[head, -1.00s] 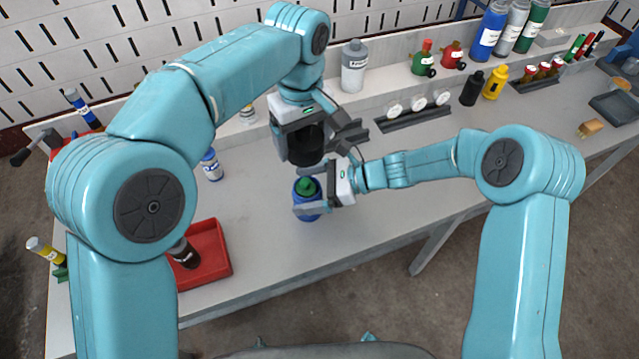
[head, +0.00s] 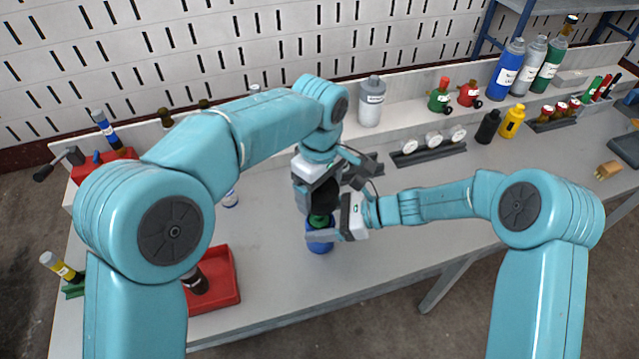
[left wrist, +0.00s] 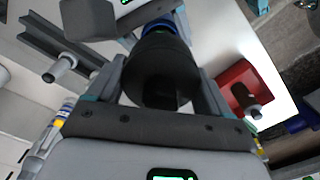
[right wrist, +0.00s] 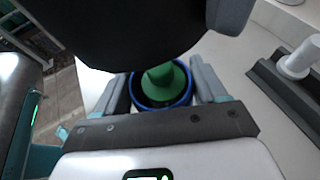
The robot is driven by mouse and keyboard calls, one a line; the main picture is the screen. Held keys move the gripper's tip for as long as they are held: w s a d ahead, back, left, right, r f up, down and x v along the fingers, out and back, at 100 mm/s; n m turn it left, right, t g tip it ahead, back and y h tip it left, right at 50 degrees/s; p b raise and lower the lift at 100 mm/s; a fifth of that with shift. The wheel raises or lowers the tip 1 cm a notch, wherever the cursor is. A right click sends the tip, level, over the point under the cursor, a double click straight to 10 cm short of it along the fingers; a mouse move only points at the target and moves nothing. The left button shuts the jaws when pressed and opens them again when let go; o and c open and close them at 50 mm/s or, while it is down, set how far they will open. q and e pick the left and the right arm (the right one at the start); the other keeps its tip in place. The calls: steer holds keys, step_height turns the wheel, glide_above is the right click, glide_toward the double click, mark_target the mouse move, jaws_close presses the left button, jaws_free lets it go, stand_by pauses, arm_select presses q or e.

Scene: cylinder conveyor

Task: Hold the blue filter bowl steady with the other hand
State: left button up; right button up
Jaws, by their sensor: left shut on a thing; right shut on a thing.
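The blue filter bowl (head: 320,246) stands upright on the bench in the head view, with a green insert (head: 319,220) showing in its mouth. My right gripper (head: 325,237) is shut on the bowl from the right. The right wrist view shows the bowl's blue rim (right wrist: 160,104) between the fingers, around the green insert (right wrist: 164,80). My left gripper (head: 322,187) is shut on a black cylinder (left wrist: 160,65), pointing down just over the bowl. The black cylinder also fills the top of the right wrist view (right wrist: 150,30). I cannot tell whether it touches the insert.
A red tray (head: 231,294) with a dark bottle (head: 196,281) in it sits to the left. A black rack with white round pieces (head: 430,150) lies at the right back. Several bottles line the rear ledge. The bench front right of the bowl is clear.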

mark_target(319, 203)
arm_select(q)
steer(key=shift+s+f+n, duration=0.1)
steer(key=shift+f+n, duration=0.6)
steer(key=shift+f, duration=0.1)
steer(key=shift+f, duration=1)
steer(key=shift+f, duration=0.6)
stand_by(0.6)
steer(key=shift+r, duration=0.4)
steer(key=shift+f, duration=0.45)
stand_by(1.0)
steer(key=shift+r, duration=0.2)
steer(key=shift+r, duration=0.25)
